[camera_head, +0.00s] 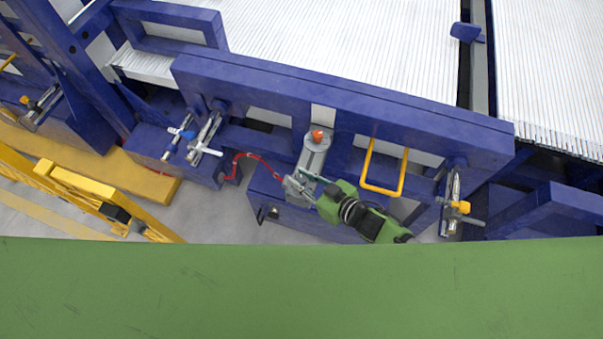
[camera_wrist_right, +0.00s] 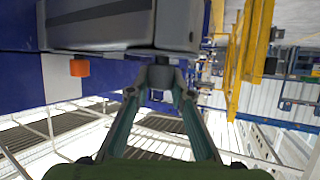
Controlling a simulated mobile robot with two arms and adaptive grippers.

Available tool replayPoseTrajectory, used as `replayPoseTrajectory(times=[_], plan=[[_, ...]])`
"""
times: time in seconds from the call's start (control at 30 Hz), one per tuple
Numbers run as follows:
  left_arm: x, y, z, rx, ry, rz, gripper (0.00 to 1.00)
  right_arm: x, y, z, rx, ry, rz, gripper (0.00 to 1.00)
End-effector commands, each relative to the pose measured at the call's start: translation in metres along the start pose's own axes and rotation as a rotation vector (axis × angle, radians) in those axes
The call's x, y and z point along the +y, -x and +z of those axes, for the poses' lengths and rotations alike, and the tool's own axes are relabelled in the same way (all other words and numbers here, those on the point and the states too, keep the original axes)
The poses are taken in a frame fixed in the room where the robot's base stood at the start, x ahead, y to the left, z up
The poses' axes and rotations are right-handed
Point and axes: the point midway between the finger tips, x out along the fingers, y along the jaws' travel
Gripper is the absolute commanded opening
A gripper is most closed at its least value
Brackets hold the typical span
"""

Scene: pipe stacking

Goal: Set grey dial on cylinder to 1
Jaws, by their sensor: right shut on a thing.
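The grey cylinder (camera_head: 313,158) is mounted on the blue frame near the middle of the head view, with an orange knob (camera_head: 317,135) on its upper end. My right gripper (camera_head: 298,186) is at its lower end. In the right wrist view the cylinder's grey body (camera_wrist_right: 175,25) fills the top and the orange knob (camera_wrist_right: 79,67) shows at left. There the fingertips (camera_wrist_right: 160,78) close on a small grey dial (camera_wrist_right: 160,60) below the body. The fingers partly hide the dial, and its number cannot be read. My left gripper is not in view.
A yellow handle (camera_head: 384,190) stands close to the right of the cylinder. A red hose (camera_head: 262,158) runs at its left. Clamps with blue and white handles (camera_head: 205,145) are farther left, and a yellow-handled clamp (camera_head: 456,207) is at right. A yellow rail (camera_head: 90,190) is at far left.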

Motion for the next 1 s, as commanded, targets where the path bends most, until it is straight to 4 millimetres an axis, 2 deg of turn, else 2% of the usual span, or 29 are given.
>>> replayPoseTrajectory(times=[0.03, 0.17, 0.47, 0.67, 1.0], plan=[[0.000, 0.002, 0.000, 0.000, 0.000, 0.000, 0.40, 0.006, 0.000, -0.001, -0.002, 0.030, -0.039, 0.00], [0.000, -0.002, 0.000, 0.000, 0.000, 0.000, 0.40, 0.007, -0.001, 0.000, -0.001, 0.077, -0.152, 0.00], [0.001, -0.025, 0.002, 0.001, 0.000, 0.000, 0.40, 0.005, -0.004, 0.003, 0.000, 0.182, -0.416, 0.00], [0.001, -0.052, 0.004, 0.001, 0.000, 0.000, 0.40, 0.004, -0.005, 0.005, 0.001, 0.254, -0.591, 0.00], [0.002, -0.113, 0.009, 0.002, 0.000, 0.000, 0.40, 0.003, -0.007, 0.007, 0.003, 0.373, -0.880, 0.00]])
